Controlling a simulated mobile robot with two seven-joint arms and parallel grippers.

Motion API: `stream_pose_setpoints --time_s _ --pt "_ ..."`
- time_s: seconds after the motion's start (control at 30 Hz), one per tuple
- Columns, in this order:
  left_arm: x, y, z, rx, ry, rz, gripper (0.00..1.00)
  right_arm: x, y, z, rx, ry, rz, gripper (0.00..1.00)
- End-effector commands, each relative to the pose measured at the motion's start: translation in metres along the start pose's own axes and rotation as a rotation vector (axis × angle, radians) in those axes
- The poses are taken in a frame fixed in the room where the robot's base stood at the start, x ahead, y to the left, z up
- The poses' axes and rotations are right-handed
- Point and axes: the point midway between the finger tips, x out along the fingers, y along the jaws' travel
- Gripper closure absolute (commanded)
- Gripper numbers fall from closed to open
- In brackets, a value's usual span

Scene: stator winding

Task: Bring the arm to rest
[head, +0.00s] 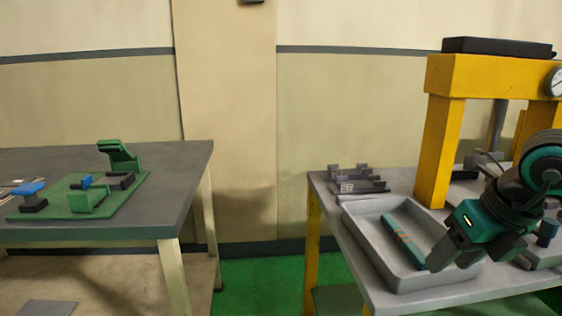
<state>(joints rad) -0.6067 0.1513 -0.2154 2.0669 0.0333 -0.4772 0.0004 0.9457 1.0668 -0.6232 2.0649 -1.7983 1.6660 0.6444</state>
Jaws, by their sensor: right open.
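My right arm comes in from the right edge over the right table (440,300). Its gripper (455,262) points down and to the left, above the right part of a grey tray (372,222). The gripper is open, and nothing shows between its fingers. I cannot tell whether the fingers touch the bar or the tray. My left gripper is not in view.
A yellow press frame (440,150) with a gauge (555,82) stands behind the tray. A grey fixture (358,182) sits at the table's back left. The left table (130,225) carries a green plate (125,200) with clamps and blue-topped parts. Green floor (265,285) lies open between the tables.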

Motion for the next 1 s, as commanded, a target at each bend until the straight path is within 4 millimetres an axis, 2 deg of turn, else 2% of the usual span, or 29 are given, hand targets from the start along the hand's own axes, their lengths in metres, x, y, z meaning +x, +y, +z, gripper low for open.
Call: stream_pose_setpoints --time_s 0.03,0.17,0.2,0.33,0.4,0.47,0.57,0.63,0.67,0.77,0.87,0.9,0.97,1.0 --pt "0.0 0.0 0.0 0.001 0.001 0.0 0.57 0.016 0.024 -0.006 -0.022 0.022 0.109 0.49" --pt "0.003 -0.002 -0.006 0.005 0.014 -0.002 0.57 0.039 0.091 -0.021 -0.045 0.052 0.434 0.49" --pt "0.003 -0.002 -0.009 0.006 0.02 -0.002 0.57 0.042 0.114 -0.027 -0.036 0.058 0.551 0.49" --pt "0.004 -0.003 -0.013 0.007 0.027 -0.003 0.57 0.038 0.182 -0.038 0.075 0.057 0.961 0.49" --pt "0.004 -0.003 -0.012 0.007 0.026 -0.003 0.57 0.028 0.207 -0.037 0.199 0.041 1.18 0.49" --pt "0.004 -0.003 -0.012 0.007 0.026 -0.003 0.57 0.02 0.219 -0.031 0.341 0.017 1.349 0.49" --pt "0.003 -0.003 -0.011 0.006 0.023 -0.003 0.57 0.015 0.22 -0.016 0.64 -0.033 1.574 0.49" --pt "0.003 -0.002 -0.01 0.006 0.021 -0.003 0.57 0.022 0.207 -0.006 0.892 -0.075 1.678 0.49" --pt "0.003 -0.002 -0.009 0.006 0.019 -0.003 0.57 0.029 0.2 -0.003 1.01 -0.092 1.708 0.49" --pt "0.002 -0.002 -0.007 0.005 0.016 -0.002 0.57 0.065 0.167 -0.003 1.431 -0.143 1.735 0.49" --pt "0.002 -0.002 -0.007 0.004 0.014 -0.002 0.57 0.118 0.133 -0.025 1.873 -0.174 1.643 0.49" --pt "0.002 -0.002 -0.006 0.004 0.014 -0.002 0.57 0.14 0.122 -0.041 2.041 -0.176 1.576 0.49" --pt "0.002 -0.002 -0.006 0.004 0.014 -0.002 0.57 0.171 0.11 -0.068 2.26 -0.168 1.46 0.49" --pt "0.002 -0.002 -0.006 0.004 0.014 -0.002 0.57 0.189 0.105 -0.088 2.387 -0.156 1.377 0.49"
